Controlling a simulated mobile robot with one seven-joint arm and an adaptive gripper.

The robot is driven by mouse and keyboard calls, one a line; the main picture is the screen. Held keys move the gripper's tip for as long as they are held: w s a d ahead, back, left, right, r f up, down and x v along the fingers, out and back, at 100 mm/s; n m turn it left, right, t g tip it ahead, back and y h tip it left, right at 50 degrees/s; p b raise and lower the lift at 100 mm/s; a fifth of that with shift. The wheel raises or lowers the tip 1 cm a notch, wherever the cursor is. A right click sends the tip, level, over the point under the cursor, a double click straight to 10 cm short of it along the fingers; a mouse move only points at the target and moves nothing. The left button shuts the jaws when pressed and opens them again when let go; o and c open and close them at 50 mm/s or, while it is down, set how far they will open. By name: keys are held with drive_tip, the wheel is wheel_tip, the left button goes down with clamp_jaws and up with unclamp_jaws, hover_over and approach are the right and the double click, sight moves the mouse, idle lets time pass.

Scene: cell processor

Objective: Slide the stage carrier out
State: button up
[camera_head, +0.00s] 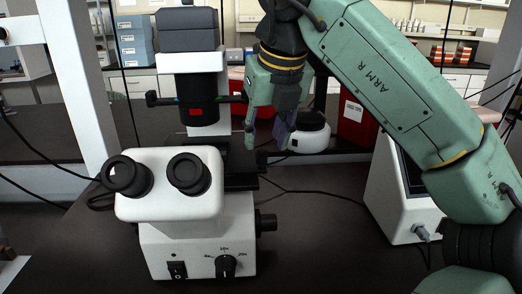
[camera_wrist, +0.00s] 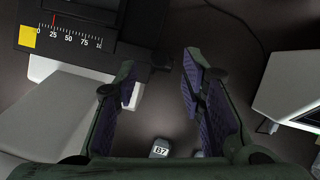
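A white microscope (camera_head: 170,205) with two black eyepieces stands at the front left. Its black stage (camera_head: 243,182) shows behind and right of the eyepiece head, partly hidden. In the wrist view, the dark stage carrier area (camera_wrist: 125,25) is at the upper left, with a white 0-to-100 scale, a red pointer near 25 and a yellow patch (camera_wrist: 28,37). Where the carrier ends and the stage begins is hard to tell. My gripper (camera_head: 266,136) is above the right side of the stage. In the wrist view, its purple-padded fingers (camera_wrist: 158,80) are apart with nothing between them.
A white round device (camera_head: 308,138) is behind my gripper, and a red container (camera_head: 356,122) is beyond it. A white instrument (camera_head: 395,195) stands at the right. A black cable (camera_head: 320,192) crosses the bench.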

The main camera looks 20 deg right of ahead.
sight(262, 150)
drive_tip(key=x, duration=0.5)
drive_tip(key=shift+w+f, duration=0.1)
drive_tip(key=shift+w, duration=0.05)
drive_tip(key=shift+c, duration=0.6)
clamp_jaws()
